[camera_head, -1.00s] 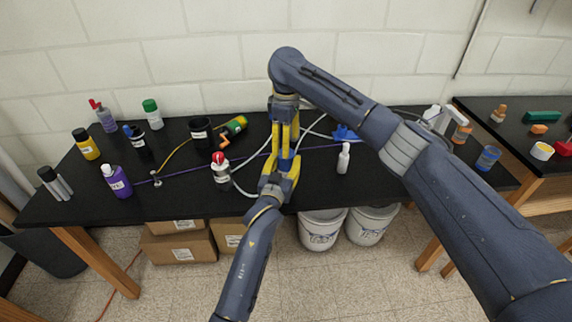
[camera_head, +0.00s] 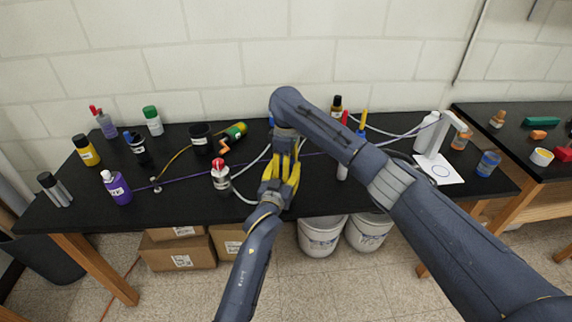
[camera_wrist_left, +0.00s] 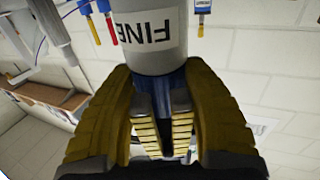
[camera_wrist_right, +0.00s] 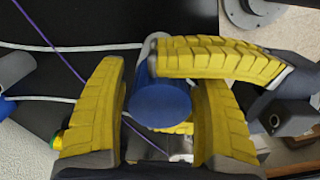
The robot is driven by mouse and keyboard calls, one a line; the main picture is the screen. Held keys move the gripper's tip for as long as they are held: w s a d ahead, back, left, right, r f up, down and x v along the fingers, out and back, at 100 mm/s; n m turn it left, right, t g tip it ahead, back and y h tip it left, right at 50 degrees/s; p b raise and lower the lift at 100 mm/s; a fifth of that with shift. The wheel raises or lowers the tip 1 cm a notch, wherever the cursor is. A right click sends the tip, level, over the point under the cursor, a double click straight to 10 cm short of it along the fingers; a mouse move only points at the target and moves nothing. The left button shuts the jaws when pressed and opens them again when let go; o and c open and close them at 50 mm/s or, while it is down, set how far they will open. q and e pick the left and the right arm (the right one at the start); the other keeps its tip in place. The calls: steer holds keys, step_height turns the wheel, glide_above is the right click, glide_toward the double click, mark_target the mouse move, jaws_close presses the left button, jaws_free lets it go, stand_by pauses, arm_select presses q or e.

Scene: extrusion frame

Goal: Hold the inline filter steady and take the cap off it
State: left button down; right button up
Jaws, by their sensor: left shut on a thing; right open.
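The inline filter is a grey cylinder (camera_wrist_left: 152,38) with a "FINE" label, upside down at the top of the left wrist view. Its blue cap (camera_wrist_right: 162,98) shows its round end in the right wrist view. My left gripper (camera_head: 272,188) is shut on the filter from below; its yellow fingers also show in the left wrist view (camera_wrist_left: 158,78). My right gripper (camera_head: 287,158) points down just above, open, its fingers on both sides of the cap. Whether they touch it I cannot tell. In the head view the grippers hide the filter.
A red-topped bottle (camera_head: 221,178) stands close left of the grippers. A purple bottle (camera_head: 117,187) and other bottles stand further left. A white stand (camera_head: 438,135) is at the right. Cables cross the black bench. Its front edge is just below the grippers.

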steer(key=shift+c, duration=0.3)
steer(key=c, duration=1.3)
steer(key=o, duration=1.2)
steer(key=shift+r, duration=0.1)
